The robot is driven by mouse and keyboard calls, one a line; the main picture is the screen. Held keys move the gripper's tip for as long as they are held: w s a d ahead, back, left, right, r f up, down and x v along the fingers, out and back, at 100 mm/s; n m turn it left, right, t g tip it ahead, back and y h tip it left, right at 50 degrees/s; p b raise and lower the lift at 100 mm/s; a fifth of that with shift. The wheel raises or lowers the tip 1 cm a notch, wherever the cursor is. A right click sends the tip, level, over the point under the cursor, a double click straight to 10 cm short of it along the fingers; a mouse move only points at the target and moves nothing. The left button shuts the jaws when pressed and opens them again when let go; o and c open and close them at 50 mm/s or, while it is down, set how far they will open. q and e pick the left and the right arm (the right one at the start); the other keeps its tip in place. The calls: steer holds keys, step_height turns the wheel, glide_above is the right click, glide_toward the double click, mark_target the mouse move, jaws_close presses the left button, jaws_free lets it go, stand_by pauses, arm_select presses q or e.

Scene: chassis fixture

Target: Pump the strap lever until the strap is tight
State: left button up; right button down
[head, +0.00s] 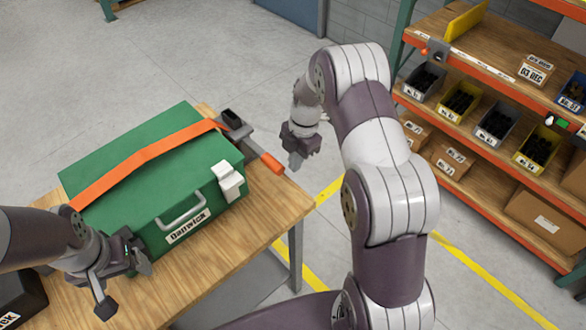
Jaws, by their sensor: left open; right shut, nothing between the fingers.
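A green case (150,165) lies on the wooden table with an orange strap (145,160) running over its lid. The strap runs to a dark ratchet (235,122) at the table's back right edge. A lever with an orange grip (271,163) extends from the ratchet toward the right table edge. My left gripper (122,283) is open at the case's front left, by the near side of the case, and holds nothing. My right gripper (296,160) is shut and empty, just right of the orange grip, beyond the table edge. Whether it touches the grip cannot be told.
The wooden table (225,265) has free room in front of the case. A dark box (20,295) sits at the lower left. A shelf rack (480,60) with bins and cartons stands at the right. Yellow lines (485,278) mark the floor.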

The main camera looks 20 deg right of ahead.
arm_select(q)
steer(key=shift+w+a+f+b, duration=0.25)
steer(key=shift+a+f+b, duration=0.05)
steer(key=shift+f, duration=0.3)
steer(key=shift+w+a+f+b, duration=0.25)
steer(key=shift+f+b, duration=0.05)
steer(key=shift+f, duration=0.25)
arm_select(e)
steer(key=r, duration=0.2)
steer(key=s+d+r, duration=0.1)
steer(key=r, duration=0.2)
steer(key=shift+s+d+r, duration=0.15)
steer(key=shift+s+r, duration=0.15)
arm_select(q)
steer(key=shift+w+a, duration=0.1)
arm_select(e)
steer(key=shift+w, duration=0.1)
